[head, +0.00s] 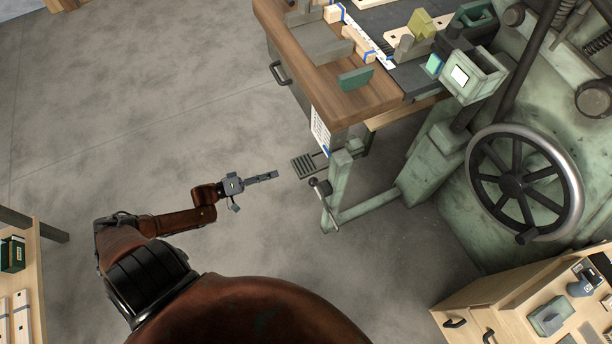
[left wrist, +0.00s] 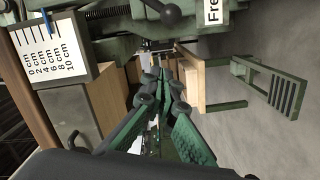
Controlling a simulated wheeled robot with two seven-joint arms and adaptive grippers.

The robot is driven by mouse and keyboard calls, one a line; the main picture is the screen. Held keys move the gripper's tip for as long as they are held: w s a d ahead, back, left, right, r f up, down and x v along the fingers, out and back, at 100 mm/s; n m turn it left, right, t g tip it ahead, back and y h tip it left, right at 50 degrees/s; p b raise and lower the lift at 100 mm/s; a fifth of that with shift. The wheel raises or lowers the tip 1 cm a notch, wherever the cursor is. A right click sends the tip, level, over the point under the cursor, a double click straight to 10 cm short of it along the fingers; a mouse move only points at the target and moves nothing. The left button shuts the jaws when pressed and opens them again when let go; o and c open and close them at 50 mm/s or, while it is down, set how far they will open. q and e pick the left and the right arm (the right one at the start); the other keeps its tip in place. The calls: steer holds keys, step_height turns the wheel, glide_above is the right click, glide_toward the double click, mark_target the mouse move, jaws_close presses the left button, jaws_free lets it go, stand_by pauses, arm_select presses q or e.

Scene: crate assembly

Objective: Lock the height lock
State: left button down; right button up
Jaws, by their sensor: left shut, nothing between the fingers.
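My left gripper (head: 277,174) is shut and empty, held over the floor and pointing right toward the machine's green support frame. In the left wrist view its green fingers (left wrist: 150,76) are together. A small lever with a dark ball knob (head: 314,182), which looks like the height lock, sits on the frame's leg just right of the fingertips, apart from them. In the left wrist view a dark ball knob (left wrist: 169,14) shows at the top, beside a white label (left wrist: 213,10) whose cut-off text begins "Fre". My right gripper is not in view.
A ribbed green pedal (head: 303,166) stands close beyond the fingertips; it also shows in the wrist view (left wrist: 286,93). A centimetre scale (left wrist: 50,50) is at the left there. The wooden worktable (head: 350,100) and handwheel (head: 524,184) lie beyond. Floor around my left arm is clear.

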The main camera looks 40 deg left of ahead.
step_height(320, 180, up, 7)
steer(key=b, duration=0.2)
arm_select(q)
steer(key=w+d+f+b, duration=0.2)
steer(key=w+d, duration=0.6)
steer(key=shift+d, duration=0.15)
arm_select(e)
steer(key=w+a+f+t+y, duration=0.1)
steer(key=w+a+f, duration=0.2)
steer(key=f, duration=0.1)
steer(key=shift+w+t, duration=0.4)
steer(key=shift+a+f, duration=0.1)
